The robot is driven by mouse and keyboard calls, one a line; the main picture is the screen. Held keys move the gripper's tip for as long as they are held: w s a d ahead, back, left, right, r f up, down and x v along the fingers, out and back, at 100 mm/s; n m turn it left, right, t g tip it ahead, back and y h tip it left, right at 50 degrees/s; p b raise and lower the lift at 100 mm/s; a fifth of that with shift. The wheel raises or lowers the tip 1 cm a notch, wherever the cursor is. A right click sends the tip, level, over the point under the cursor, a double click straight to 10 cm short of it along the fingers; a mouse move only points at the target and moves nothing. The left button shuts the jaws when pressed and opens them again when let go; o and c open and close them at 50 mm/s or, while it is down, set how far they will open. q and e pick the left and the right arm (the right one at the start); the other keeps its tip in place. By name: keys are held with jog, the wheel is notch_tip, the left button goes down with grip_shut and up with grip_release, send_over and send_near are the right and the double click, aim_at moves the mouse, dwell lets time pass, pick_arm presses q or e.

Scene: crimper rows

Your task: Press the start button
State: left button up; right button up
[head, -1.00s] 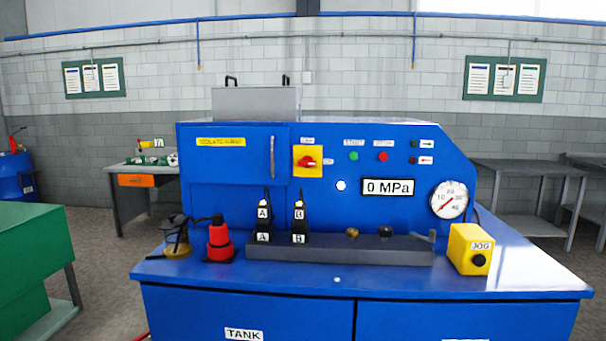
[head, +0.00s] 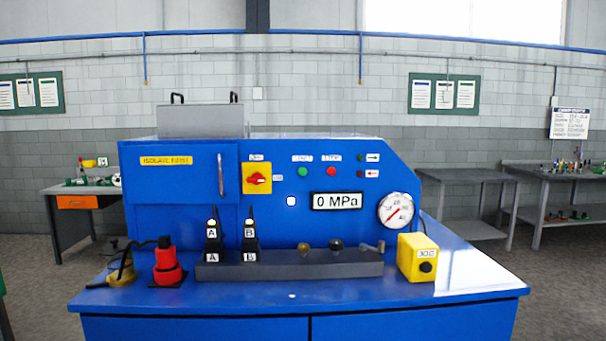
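The blue machine (head: 190,190) stands in the middle of the head view. The start button appears to be the green button (head: 303,171) on its upright panel, under a small white label that is too blurred to read surely. A red button (head: 331,171) is just to its right. A red rotary switch (head: 257,179) on a yellow plate is to its left. The display (head: 338,201) below reads 0 MPa. Neither of my grippers is in view.
On the machine's deck are a red plug-like part (head: 167,262), a grey block (head: 290,264) with levers marked A and B, and a yellow jog box (head: 418,258). A gauge (head: 396,211) is on the right. Workbenches (head: 470,180) stand behind; grey floor is open at right.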

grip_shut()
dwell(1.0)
